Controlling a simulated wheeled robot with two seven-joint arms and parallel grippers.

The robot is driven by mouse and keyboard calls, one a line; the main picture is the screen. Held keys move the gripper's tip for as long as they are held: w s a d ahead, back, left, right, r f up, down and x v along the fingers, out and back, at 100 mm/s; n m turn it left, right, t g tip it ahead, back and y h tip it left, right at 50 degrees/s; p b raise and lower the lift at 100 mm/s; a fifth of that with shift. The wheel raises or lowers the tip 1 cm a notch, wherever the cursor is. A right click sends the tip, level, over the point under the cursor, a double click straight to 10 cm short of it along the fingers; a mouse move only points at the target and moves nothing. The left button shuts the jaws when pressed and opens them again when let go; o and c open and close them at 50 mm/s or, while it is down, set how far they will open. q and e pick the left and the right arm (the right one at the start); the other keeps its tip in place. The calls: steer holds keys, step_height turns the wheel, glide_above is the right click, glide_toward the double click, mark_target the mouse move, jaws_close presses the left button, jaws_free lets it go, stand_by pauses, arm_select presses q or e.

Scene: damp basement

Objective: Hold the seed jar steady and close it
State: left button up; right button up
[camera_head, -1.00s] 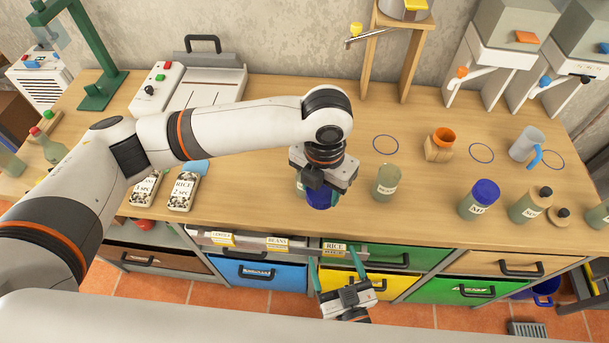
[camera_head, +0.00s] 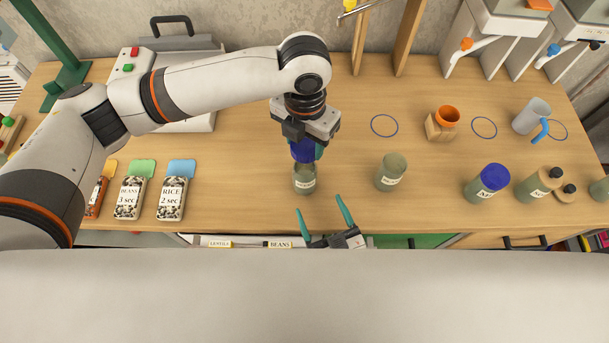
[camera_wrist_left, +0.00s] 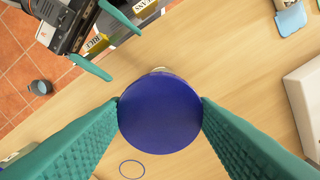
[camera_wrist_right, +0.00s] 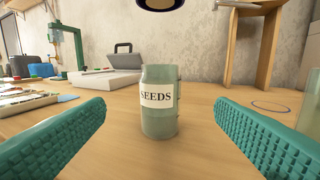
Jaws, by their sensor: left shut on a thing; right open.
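The seed jar (camera_head: 305,180), pale green and labelled SEEDS in the right wrist view (camera_wrist_right: 160,103), stands upright and uncovered near the counter's front edge. My left gripper (camera_head: 304,142) is shut on a blue round lid (camera_head: 303,152), also in the left wrist view (camera_wrist_left: 160,115). In the right wrist view a dark round underside (camera_wrist_right: 160,4) hangs above the jar with a clear gap. My right gripper (camera_head: 325,218) is open and empty in front of the jar; its fingers point towards it, one on each side in the right wrist view, apart from the jar.
Another pale green jar (camera_head: 391,173) stands to the right. Counter around the seed jar is bare.

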arm_select(q)
steer(key=shift+w+a+f, duration=0.1)
steer(key=shift+w, duration=0.15)
arm_select(e)
steer(key=x, duration=1.2)
steer(key=shift+w, duration=0.25)
steer(key=c, duration=1.5)
arm_select(q)
glide_above(304, 170)
steer(key=shift+f, duration=2.5)
steer(key=shift+f, duration=0.1)
steer(key=shift+s+f, duration=0.1)
steer(key=shift+f, duration=0.7)
steer(key=shift+f, duration=0.55)
arm_select(e)
jaws_close()
arm_select(q)
steer(key=m, duration=0.6)
steer(key=shift+m, duration=0.4)
arm_select(e)
steer(key=shift+f, duration=0.1)
